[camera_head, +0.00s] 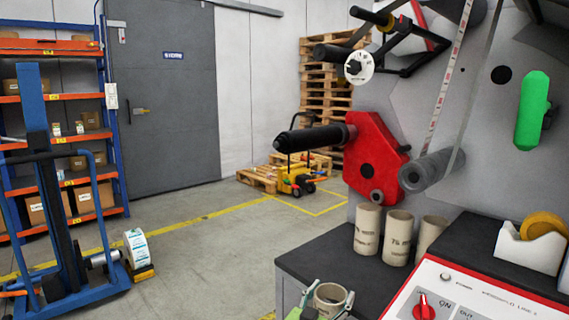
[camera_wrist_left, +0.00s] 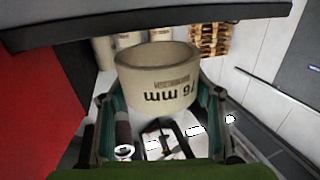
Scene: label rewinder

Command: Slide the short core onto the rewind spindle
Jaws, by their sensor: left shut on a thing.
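My left gripper (camera_head: 328,300) is at the bottom of the head view, in front of the dark table's near left edge. It is shut on a short beige cardboard core (camera_head: 331,291), one finger on each side. In the left wrist view the core (camera_wrist_left: 157,78) sits between the green-grey fingers, its "76 mm" print upside down. The black rewind spindle (camera_head: 312,138) sticks out to the left from a red housing (camera_head: 374,160), with its free end bare. The core is well below the spindle and apart from it. My right gripper is not in view.
Three cores (camera_head: 397,238) stand upright on the dark table (camera_head: 315,260). A grey roller (camera_head: 432,170) is right of the red housing. A tape dispenser (camera_head: 530,248) and a control panel (camera_head: 470,296) are at the right. Open floor (camera_head: 200,265) lies left of the table.

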